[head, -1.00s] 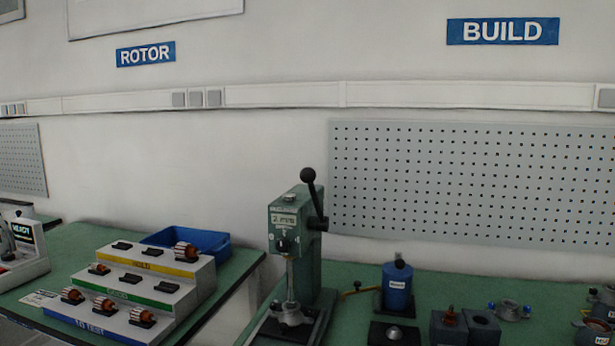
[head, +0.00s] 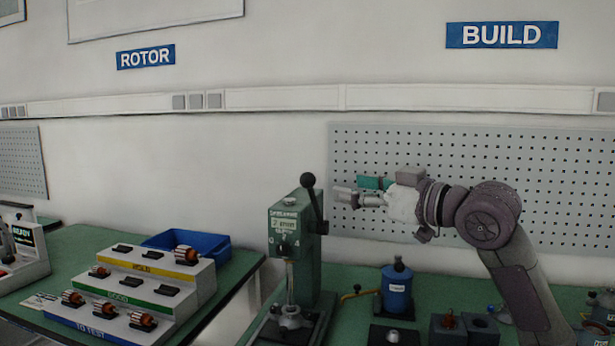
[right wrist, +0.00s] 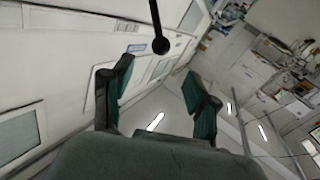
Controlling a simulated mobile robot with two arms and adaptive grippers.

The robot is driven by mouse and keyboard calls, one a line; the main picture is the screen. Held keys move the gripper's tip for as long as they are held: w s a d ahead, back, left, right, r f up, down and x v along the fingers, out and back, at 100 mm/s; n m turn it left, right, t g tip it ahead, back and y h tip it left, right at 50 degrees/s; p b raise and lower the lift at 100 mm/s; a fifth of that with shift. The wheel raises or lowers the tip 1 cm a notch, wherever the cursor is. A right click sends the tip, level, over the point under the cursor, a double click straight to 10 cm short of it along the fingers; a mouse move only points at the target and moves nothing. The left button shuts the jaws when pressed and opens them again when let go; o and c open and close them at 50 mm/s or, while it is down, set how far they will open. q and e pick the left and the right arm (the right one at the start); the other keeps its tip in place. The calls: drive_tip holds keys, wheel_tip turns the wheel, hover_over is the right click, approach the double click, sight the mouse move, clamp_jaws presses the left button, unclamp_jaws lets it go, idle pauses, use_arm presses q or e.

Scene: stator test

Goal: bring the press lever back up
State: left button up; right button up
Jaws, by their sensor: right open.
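The press lever (head: 315,206) is a black rod with a round black knob (head: 307,180). It stands steeply up at the right side of the green press (head: 290,222), tilted a little left. My right gripper (head: 348,193) is open and empty, just right of the lever with its fingers pointing left. In the right wrist view the knob (right wrist: 161,45) hangs beyond the fingertips, between the two green-padded fingers (right wrist: 158,85), with no visible contact. My left gripper is not in view.
A blue cylinder (head: 397,290) and dark blocks (head: 480,328) stand on the green bench right of the press. At left, a stepped rack (head: 150,290) holds several rotors, with a blue bin (head: 190,243) behind. A pegboard (head: 560,190) covers the wall behind my right arm.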

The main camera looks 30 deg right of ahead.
sight(314, 181)
drive_tip(key=p+x, duration=0.3)
drive_tip(key=x, duration=0.8)
drive_tip(key=shift+p, duration=0.4)
drive_tip(key=shift+w+a, duration=0.15)
drive_tip(key=shift+w, duration=0.25)
clamp_jaws()
